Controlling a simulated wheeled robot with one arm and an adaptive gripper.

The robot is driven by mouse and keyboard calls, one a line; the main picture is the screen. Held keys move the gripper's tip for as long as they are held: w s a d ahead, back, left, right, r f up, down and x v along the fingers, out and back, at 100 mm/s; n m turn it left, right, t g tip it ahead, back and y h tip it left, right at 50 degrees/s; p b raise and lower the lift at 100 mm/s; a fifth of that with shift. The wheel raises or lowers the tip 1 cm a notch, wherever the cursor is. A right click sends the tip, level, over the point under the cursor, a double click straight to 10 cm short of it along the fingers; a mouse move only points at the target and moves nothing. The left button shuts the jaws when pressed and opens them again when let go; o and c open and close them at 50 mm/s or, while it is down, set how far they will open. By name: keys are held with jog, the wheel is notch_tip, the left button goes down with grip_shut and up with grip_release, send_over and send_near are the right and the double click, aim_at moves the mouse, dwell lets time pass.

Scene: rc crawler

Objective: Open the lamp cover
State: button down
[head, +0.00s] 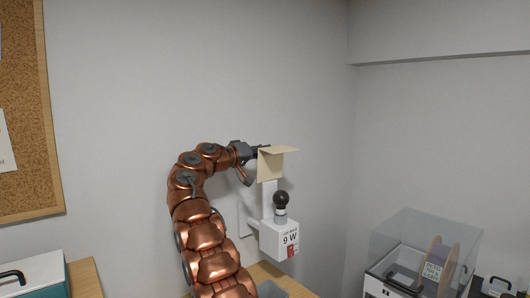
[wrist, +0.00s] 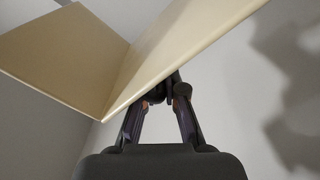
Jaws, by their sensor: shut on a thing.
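The lamp cover (head: 270,166) is a cream, angled piece with a flat top panel and a front panel, above the lamp in the head view. In the wrist view the cover (wrist: 165,55) fills the top as two panels meeting at a corner. My gripper (head: 260,148) reaches it from the left and is shut on its edge. In the wrist view my gripper's fingertips (wrist: 167,92) meet at the cover; the exact contact is partly hidden. Below the cover, apart from it, a dark bulb (head: 281,200) stands upright on a white lamp base (head: 280,240) marked "9 W".
A clear-lidded box (head: 425,235) with a spool inside stands at the lower right. A white-topped case (head: 30,275) is at the lower left. A cork board (head: 35,110) hangs on the left wall. Free air lies above and right of the cover.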

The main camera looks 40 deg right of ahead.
jog(key=c, duration=1.2)
grip_release()
jog(key=shift+w+a+f, duration=0.1)
jog(key=shift+w+f, duration=0.05)
jog(key=shift+f, duration=0.1)
jog(key=shift+c, duration=0.2)
jog(key=shift+r, duration=0.1)
jog(key=shift+r, duration=0.2)
jog(key=shift+a+f, duration=0.1)
jog(key=shift+a, duration=0.1)
